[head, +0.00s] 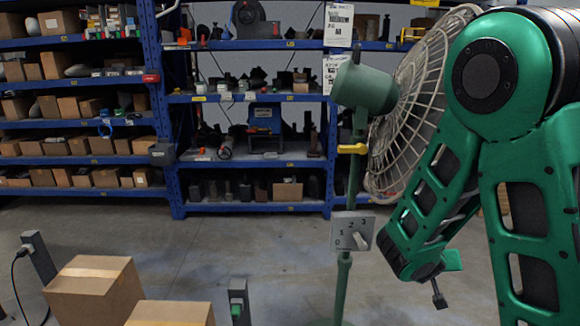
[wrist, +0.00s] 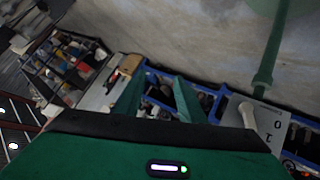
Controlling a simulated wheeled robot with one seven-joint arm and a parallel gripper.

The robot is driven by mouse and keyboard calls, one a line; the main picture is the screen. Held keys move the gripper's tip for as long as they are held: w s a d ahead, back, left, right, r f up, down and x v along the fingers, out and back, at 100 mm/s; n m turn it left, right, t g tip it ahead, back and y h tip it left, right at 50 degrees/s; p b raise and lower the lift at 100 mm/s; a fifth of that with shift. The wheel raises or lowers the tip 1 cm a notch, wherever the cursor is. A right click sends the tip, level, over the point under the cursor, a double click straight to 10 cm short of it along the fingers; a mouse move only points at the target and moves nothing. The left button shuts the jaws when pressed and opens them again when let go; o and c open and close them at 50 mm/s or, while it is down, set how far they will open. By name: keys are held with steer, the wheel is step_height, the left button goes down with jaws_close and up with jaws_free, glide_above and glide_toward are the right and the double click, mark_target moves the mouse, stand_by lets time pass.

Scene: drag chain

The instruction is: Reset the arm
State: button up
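My green arm fills the right side of the head view, bent down at the elbow. My gripper (head: 446,280) hangs low, right of the fan's post and apart from it. In the wrist view my gripper (wrist: 158,92) shows two green fingers spread apart, with nothing between them. The fan (head: 408,110) stands on a green post, its cage partly behind my arm. A grey switch plate (head: 345,228) marked 0, 1, 2, 3 with a pale knob (head: 359,241) is on the post. The plate also shows at the right of the wrist view (wrist: 266,122).
Two cardboard boxes (head: 95,285) (head: 170,314) stand at the lower left. Grey posts (head: 38,257) (head: 239,300) rise near them. Blue shelves (head: 250,98) with boxes and tools line the back. The concrete floor between is clear.

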steer(key=s+d+r+m+g+y, duration=0.1)
steer(key=s+d+m+g, duration=0.15)
steer(key=s, duration=0.45)
steer(key=s+d+r+m+g+y, duration=0.1)
steer(key=s+d+g, duration=0.2)
steer(key=s, duration=0.5)
steer(key=s+a+r+g+y, duration=0.1)
steer(key=s+a+r+y, duration=0.1)
steer(key=s, duration=0.6)
steer(key=s+a+r+g+y, duration=0.1)
steer(key=s+a+r+y, duration=0.2)
steer(key=s+r, duration=0.2)
steer(key=s, duration=0.3)
steer(key=shift+s+a+y, duration=0.15)
steer(key=shift+y, duration=0.25)
